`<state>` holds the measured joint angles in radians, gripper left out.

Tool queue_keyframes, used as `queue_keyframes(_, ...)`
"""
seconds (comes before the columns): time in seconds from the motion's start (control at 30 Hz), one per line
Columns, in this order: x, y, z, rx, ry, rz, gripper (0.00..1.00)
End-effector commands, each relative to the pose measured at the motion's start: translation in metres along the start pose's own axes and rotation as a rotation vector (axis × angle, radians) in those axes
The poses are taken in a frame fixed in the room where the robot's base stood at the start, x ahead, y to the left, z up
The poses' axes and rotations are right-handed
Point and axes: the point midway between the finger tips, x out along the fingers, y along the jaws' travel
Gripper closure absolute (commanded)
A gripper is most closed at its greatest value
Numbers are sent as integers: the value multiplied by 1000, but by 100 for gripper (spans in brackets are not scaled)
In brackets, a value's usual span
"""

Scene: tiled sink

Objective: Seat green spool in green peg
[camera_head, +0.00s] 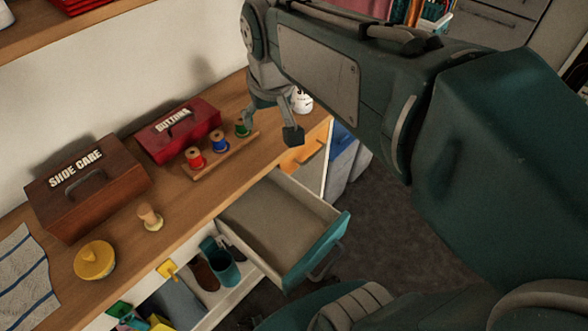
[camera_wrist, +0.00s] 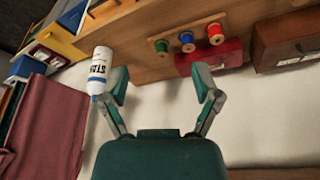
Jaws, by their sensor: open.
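The wooden spool rack (camera_head: 220,158) stands on the counter with the red spool (camera_head: 194,157), blue spool (camera_head: 218,141) and green spool (camera_head: 242,129) in a row. The green spool is at the right end, partly hidden behind a finger of my gripper (camera_head: 269,127). In the wrist view the green spool (camera_wrist: 162,47) lines up with the other two at the rack's left end. My gripper (camera_wrist: 161,82) is open, with nothing between its fingers, and the green spool lies beyond the gap. The green peg cannot be told apart from the spool.
A white bottle (camera_wrist: 98,70) stands close to one finger. A red BUTTONS box (camera_head: 178,130) is behind the rack, and a SHOE CARE box (camera_head: 86,185) is farther left. An open drawer (camera_head: 280,215) juts out below the counter. The counter in front of the rack is clear.

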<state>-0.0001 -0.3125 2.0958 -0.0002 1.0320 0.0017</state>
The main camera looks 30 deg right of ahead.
Motion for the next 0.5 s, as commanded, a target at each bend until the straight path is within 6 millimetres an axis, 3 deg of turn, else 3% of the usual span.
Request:
queue_keyframes(0.1,-8,0,41,-1,58,0,19)
queue_keyframes(0.3,-4,0,98,-1,135,0,19)
queue_keyframes(0.5,2,0,121,-2,166,0,19)
